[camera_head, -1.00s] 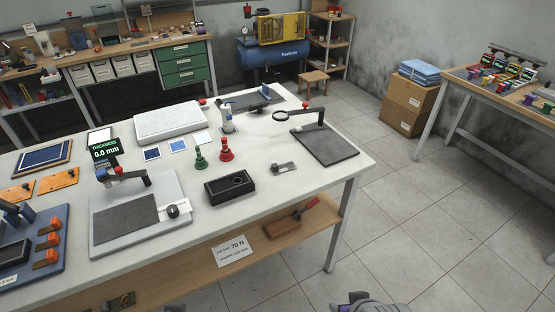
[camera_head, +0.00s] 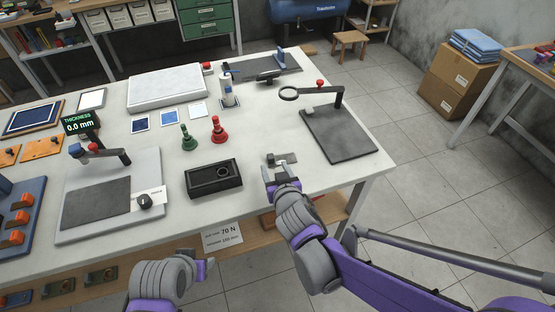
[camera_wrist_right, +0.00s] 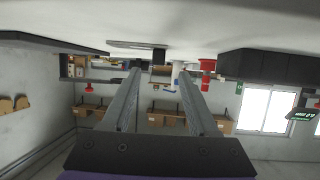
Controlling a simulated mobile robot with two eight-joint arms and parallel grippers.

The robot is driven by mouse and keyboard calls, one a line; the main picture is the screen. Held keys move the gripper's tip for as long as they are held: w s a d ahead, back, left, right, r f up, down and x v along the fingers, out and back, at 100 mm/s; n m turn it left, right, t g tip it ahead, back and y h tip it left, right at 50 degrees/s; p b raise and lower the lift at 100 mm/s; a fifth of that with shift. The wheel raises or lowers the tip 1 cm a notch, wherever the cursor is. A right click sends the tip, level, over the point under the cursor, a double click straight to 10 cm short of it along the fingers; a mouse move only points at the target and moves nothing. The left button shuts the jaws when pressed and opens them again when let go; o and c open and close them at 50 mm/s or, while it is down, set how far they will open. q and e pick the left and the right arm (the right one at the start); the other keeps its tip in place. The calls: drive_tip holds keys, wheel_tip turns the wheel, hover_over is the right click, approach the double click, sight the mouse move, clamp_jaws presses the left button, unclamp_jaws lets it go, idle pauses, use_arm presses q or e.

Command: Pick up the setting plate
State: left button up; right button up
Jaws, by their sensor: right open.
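A small grey metal plate, which I take to be the setting plate (camera_head: 287,157), lies flat on the white table between the black block and the dark slab. My right gripper (camera_head: 276,168) is at its near side, and its fingers partly cover it in the head view. In the right wrist view the two fingers (camera_wrist_right: 160,73) are apart with nothing clamped between them. A thin flat plate with a small block (camera_wrist_right: 158,55) shows just beyond the fingertips there. Part of my left arm shows at the bottom of the head view, but its fingers are not visible.
A black block with a recess (camera_head: 213,180) lies left of the plate. The dark slab with a magnifier arm (camera_head: 340,135) is to the right. Red (camera_head: 218,131) and green (camera_head: 188,139) stamp-like pieces stand behind. The table's front edge is close.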

sight(272, 160)
drive_tip(key=shift+w+a+f, duration=0.2)
drive_tip(key=shift+w+f, duration=0.1)
drive_tip(key=shift+w, duration=0.3)
drive_tip(key=shift+x, duration=2.75)
drive_tip(key=shift+d, duration=0.2)
drive_tip(key=shift+c, duration=0.3)
clamp_jaws()
